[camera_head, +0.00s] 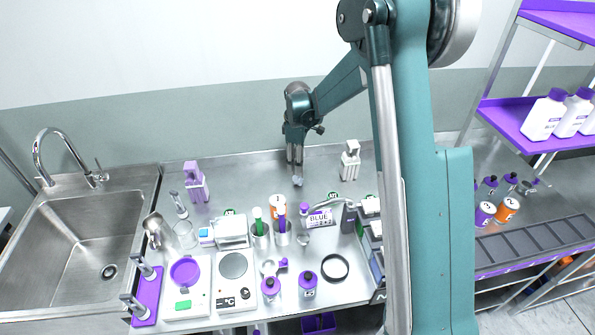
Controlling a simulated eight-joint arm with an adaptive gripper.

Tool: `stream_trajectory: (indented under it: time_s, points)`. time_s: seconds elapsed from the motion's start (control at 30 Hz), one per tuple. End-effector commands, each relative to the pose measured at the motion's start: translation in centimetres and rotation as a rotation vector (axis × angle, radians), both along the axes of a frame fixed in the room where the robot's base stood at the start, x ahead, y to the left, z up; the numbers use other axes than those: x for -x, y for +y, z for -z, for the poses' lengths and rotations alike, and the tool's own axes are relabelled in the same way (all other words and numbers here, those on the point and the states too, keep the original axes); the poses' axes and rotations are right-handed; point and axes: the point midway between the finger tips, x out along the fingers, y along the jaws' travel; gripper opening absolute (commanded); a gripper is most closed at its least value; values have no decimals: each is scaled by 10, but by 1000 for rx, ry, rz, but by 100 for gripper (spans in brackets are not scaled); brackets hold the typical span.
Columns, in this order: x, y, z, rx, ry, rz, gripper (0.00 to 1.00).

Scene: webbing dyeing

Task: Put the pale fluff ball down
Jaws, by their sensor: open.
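My gripper (295,163) points down over the back middle of the steel counter. It is open, with its fingers close together in this distant view. A small pale fluff ball (297,181) shows just below the fingertips, at the counter surface. I cannot tell whether it touches a finger.
A steel sink (75,240) is at the left. A purple dispenser (195,182) and a pale one (350,160) flank my gripper. The counter around the ball is mostly clear.

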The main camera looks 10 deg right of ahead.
Motion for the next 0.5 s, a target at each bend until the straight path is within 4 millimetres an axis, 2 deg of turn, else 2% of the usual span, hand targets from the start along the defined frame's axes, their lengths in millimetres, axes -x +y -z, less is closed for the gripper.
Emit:
stream_trajectory:
  time_s: [0.2,0.5]
  points:
    - [0,0,-28,0,0,0,43]
    - [0,0,-41,0,0,0,43]
